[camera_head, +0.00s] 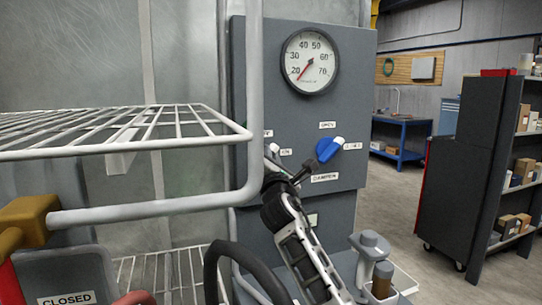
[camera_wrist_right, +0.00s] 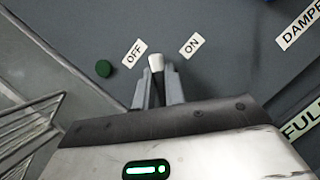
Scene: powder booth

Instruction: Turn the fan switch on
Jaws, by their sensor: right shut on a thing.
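The fan switch is a small lever with a white tip (camera_wrist_right: 156,62), seen in the right wrist view between the OFF label (camera_wrist_right: 133,54) and the ON label (camera_wrist_right: 192,45). Its tip stands a little nearer the OFF label. My right gripper (camera_wrist_right: 156,88) has its two fingers closed around the lever. In the head view the switch's white tip (camera_head: 273,148) shows at the grey panel (camera_head: 255,85), partly hidden by my right gripper (camera_head: 281,176). My left gripper is not in the head view.
A blue damper handle (camera_head: 326,149) sits just right of my right gripper, below a round gauge (camera_head: 310,61). A white wire rack (camera_head: 120,150) and its pipe frame stand close on the left. A green button (camera_wrist_right: 104,68) is near the switch.

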